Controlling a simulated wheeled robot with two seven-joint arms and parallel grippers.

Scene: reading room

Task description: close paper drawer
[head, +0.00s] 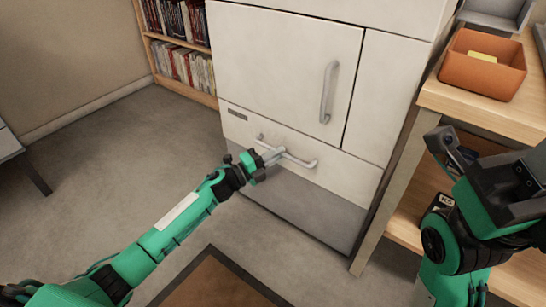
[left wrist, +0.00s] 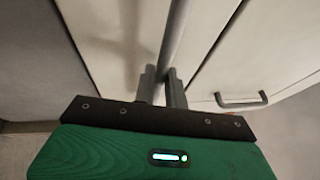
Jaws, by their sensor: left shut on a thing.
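The paper drawer (head: 335,176) is the white lower front of a large white machine, with a horizontal metal handle (head: 288,155). Its front looks about flush with the panels above; I cannot tell if a small gap is left. My left gripper (head: 272,156) is shut on the drawer handle, near its middle. In the left wrist view, the handle bar (left wrist: 176,35) runs between the two fingers (left wrist: 163,85), with the drawer front (left wrist: 110,40) behind it. My right gripper (head: 450,150) is raised at the right, away from the drawer; its jaws are unclear.
Above the drawer is a door with a vertical handle (head: 328,92), also in the left wrist view (left wrist: 241,100). A wooden shelf unit (head: 488,112) with an orange bin (head: 484,68) stands at the right. A bookcase (head: 178,42) is behind. The grey floor (head: 120,150) at left is clear.

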